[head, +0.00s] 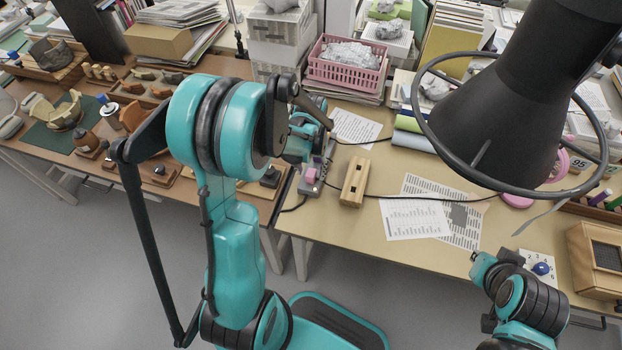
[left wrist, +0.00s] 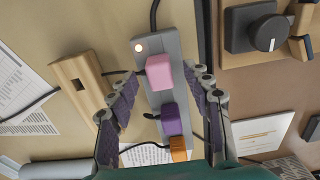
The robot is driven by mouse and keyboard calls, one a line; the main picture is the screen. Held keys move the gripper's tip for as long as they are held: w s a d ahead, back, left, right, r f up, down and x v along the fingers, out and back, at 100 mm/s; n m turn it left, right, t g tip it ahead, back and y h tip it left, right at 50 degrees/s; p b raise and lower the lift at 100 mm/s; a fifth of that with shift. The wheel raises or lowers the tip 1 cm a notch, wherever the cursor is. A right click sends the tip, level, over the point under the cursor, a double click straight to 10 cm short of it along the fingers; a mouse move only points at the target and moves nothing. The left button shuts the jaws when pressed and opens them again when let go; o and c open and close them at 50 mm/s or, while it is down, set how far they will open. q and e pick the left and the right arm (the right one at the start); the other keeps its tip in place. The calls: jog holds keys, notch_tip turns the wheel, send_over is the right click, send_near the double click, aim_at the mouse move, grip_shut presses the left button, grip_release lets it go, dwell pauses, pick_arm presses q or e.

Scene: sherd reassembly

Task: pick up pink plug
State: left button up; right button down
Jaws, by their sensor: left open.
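The pink plug (left wrist: 159,72) stands in the grey power strip (left wrist: 146,46), close to the strip's lit end. It also shows in the head view (head: 310,176), on the strip near the table's left edge. My left gripper (left wrist: 166,88) is open and empty, with one finger on each side of the strip. In the left wrist view, the pink plug lies between the fingertips, and neither finger visibly grips it. A purple plug (left wrist: 170,119) and an orange plug (left wrist: 178,148) sit farther along the strip, nearer the gripper's base. My right arm shows at lower right in the head view; its gripper cannot be made out.
A wooden block with a slot (head: 354,183) lies beside the strip. Dark cables run over the table. A dark knob box (left wrist: 258,28) stands on the other side. Printed sheets (head: 413,218) lie to the right. A black lamp shade (head: 490,120) hangs over the table's right part.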

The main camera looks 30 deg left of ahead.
pick_arm(q)
notch_tip(320, 180, down, 2)
jog(key=shift+w, duration=0.1)
jog(key=shift+r, duration=0.1)
grip_shut()
jog(key=shift+r, duration=0.15)
